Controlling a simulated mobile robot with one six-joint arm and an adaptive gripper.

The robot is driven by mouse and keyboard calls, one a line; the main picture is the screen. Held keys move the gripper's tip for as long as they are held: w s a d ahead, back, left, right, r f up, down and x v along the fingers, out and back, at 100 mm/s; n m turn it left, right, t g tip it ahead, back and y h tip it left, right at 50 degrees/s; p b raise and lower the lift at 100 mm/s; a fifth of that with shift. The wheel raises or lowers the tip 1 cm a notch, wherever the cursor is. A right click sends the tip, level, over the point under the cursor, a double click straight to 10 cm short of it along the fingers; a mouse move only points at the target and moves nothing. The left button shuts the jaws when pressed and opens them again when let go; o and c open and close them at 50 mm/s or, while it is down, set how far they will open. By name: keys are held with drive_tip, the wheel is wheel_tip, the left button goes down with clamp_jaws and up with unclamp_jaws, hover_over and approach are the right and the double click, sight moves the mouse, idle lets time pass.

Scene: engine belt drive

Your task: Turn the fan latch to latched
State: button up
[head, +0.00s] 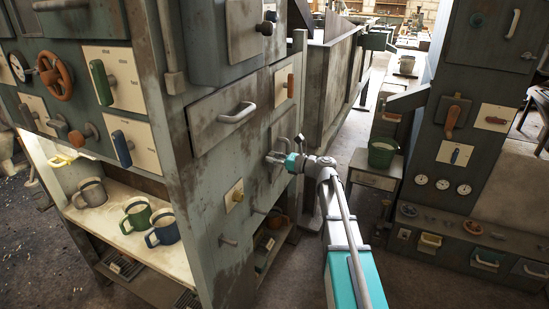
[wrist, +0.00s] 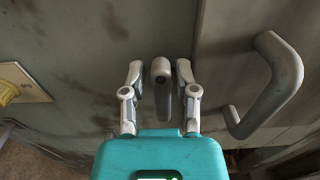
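A grey lever-like handle (wrist: 161,78), which I take to be the fan latch, stands out from the grey-green panel in the wrist view. It points roughly up and down in that picture. My gripper (wrist: 159,72) has one finger on each side of it, with a narrow gap showing on both sides, so it is around the handle and not visibly clamped. In the head view my gripper (head: 283,160) is at the cabinet's right-hand face and largely hides the handle. No label for the latch's position is readable.
A large grey pull handle (wrist: 268,88) is close to the right of my gripper in the wrist view. A yellow knob on a pale plate (wrist: 20,87) is at the left. In the head view a drawer handle (head: 238,113) juts out above-left of my gripper. Open floor lies right of the cabinet.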

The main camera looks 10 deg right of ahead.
clamp_jaws()
drive_tip(key=shift+d, duration=0.2)
drive_tip(key=shift+a, duration=0.15)
